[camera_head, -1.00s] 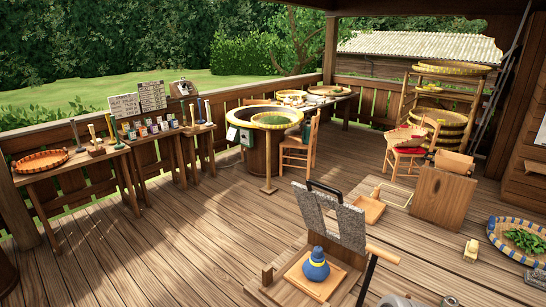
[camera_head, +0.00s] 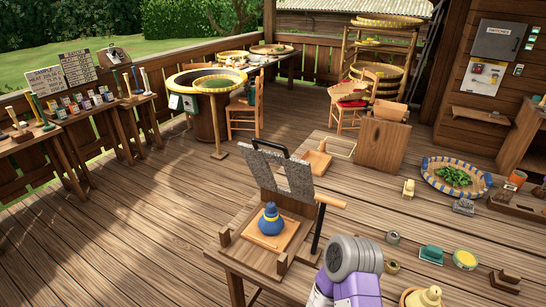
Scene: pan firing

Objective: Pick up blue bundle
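Nothing touches the bundle from above. A grey and purple arm part, which seems to be mine, shows at the bottom, to the right of the stand. No gripper fingers show in this view.
A wooden lever handle (camera_head: 331,201) sticks out to the right of the slabs. Right of the stand lie a green block (camera_head: 431,255), a yellow-topped round tin (camera_head: 465,259) and a blue-rimmed basket (camera_head: 456,176) of leaves. Open wooden floor (camera_head: 130,235) lies to the left.

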